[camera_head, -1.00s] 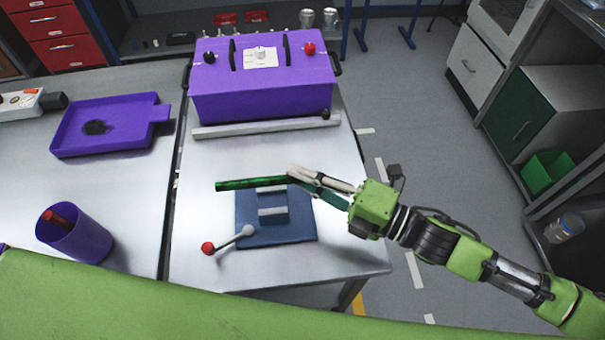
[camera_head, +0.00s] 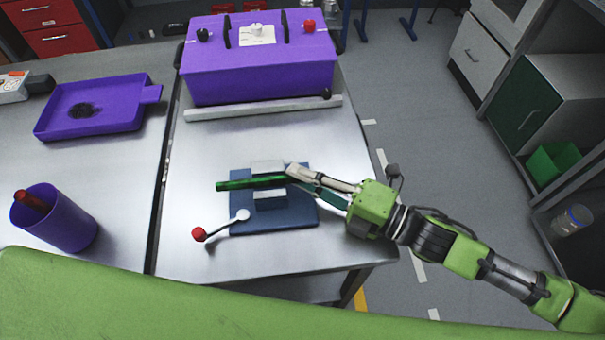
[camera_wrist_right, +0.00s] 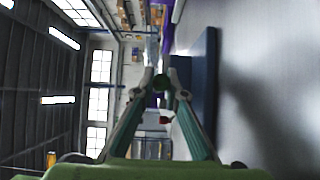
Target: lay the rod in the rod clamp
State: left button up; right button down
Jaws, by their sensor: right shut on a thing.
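The green rod (camera_head: 235,184) is in my right gripper (camera_head: 293,176), which is shut on its right end. The rod lies roughly level across the picture, over the rod clamp, and sticks out to the left. The rod clamp is a blue base plate (camera_head: 285,217) with two grey jaw blocks (camera_head: 269,201) and a lever with a red knob (camera_head: 199,234) at its front left. I cannot tell whether the rod touches the blocks. In the right wrist view the rod's green end (camera_wrist_right: 162,83) shows between the fingertips, with the blue plate (camera_wrist_right: 207,90) beside it. My left gripper is not in view.
A purple box (camera_head: 258,75) with handles stands at the back of the table, behind a grey bar (camera_head: 262,108). On the left are a purple tray (camera_head: 95,122) and a purple cup (camera_head: 68,228) holding a red-ended item. The table around the clamp is clear.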

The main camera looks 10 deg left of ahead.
jog(key=shift+f, duration=0.25)
dwell(0.4)
jog(key=c, duration=2)
grip_release()
jog(key=v, duration=1.2)
